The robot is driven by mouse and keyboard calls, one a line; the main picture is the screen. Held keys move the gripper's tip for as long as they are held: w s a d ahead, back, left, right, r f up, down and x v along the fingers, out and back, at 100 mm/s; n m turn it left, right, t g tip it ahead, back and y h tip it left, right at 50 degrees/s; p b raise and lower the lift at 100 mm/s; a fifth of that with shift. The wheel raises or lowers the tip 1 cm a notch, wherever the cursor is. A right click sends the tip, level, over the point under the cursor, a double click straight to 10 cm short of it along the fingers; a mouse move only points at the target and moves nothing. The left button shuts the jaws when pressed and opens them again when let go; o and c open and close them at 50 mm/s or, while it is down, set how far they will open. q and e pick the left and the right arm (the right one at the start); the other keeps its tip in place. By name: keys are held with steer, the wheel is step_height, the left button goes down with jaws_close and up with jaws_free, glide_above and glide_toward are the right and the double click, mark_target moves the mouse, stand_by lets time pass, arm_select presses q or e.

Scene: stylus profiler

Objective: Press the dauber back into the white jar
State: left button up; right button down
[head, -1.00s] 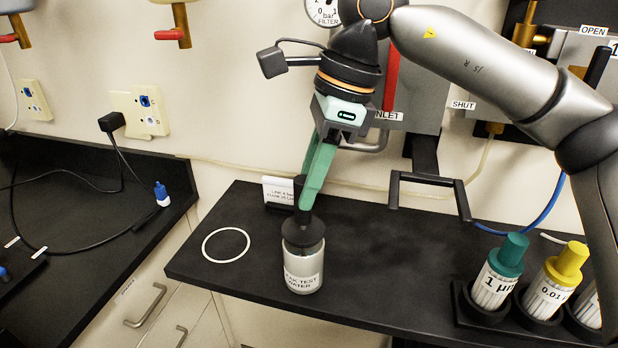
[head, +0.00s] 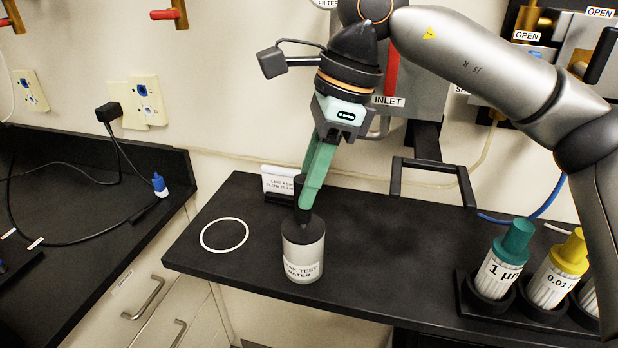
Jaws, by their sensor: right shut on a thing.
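Whatever part of the dauber is inside the jar is hidden. My left gripper is not in view.
A white ring (head: 224,220) lies flat left of the jar. A small sign (head: 279,180) stands behind it. A black bar handle (head: 432,164) is at the back. A rack (head: 468,303) with capped filter cartridges stands at right. The bench middle is clear.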

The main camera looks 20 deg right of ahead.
steer(key=c, duration=0.6)
jaws_free()
steer(key=shift+c, duration=0.2)
steer(key=shift+c, duration=0.4)
step_height(320, 180, up, 7)
steer(key=p, duration=0.5)
steer(key=shift+p, duration=0.35)
step_height(320, 180, up, 3)
step_height(320, 180, up, 9)
steer(key=p, duration=0.1)
glide_above(313, 225)
steer(key=d, duration=0.3)
steer(key=shift+s, duration=0.35)
